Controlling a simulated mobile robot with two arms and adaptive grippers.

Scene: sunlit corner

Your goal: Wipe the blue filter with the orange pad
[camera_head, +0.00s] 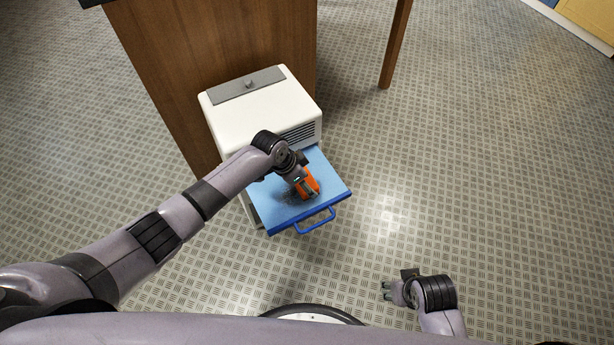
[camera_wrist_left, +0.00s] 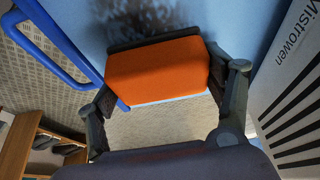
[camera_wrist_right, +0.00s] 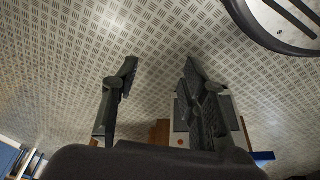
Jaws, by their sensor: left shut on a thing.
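The blue filter (camera_head: 275,204) is a flat panel with a blue loop handle (camera_head: 316,221), sticking out from the front of a white box-shaped unit. A dark smudge shows on it beside the pad, and also at the top of the left wrist view. My left gripper (camera_head: 309,189) is shut on the orange pad (camera_wrist_left: 158,70) and holds it at the filter's surface; I cannot tell whether it touches. The filter (camera_wrist_left: 235,20) fills the top of the left wrist view. My right gripper (camera_wrist_right: 155,85) is open and empty over the floor, far from the filter.
The white unit (camera_head: 225,120) has dark vent slots and a grey top strip, and stands against a wooden cabinet (camera_head: 210,50). A wooden leg (camera_head: 396,45) stands behind to the right. The patterned metal floor (camera_head: 480,170) is clear on the right.

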